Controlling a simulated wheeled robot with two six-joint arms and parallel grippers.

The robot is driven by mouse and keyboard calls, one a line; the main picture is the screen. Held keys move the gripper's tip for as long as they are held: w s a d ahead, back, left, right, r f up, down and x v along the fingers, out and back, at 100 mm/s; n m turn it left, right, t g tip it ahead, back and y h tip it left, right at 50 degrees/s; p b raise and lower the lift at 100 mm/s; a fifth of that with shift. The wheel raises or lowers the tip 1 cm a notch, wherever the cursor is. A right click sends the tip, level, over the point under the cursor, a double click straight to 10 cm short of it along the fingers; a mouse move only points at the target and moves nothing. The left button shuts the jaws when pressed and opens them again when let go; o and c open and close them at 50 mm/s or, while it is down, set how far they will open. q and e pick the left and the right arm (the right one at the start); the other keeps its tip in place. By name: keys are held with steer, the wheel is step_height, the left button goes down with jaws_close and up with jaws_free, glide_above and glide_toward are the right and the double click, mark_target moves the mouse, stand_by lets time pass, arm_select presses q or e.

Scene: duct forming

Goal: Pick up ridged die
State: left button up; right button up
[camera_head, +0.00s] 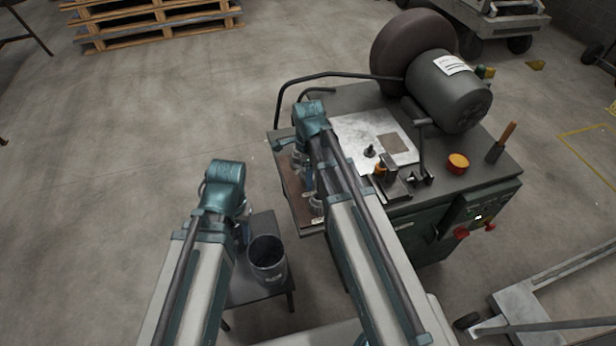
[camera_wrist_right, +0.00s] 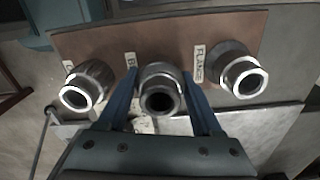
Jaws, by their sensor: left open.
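Three grey metal dies stand in a row on a brown board in the right wrist view: a left die (camera_wrist_right: 84,88), a middle die (camera_wrist_right: 160,92) and a right die (camera_wrist_right: 240,76) by a label reading FLANGE. The middle die looks stepped, with a label starting with B beside it. My right gripper (camera_wrist_right: 160,76) has one blue finger on each side of the middle die; whether they press on it is unclear. In the head view my right arm hides most of the brown board (camera_head: 292,208). My left gripper (camera_head: 246,232) is open beside a dark bucket, mostly hidden by its wrist.
The bucket (camera_head: 267,254) stands on a low stand (camera_head: 262,292). The floor to the left is clear up to pallets (camera_head: 155,25).

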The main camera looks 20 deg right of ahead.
jaws_close()
arm_select(q)
steer(key=shift+r, duration=0.2)
arm_select(e)
steer(key=shift+r, duration=0.15)
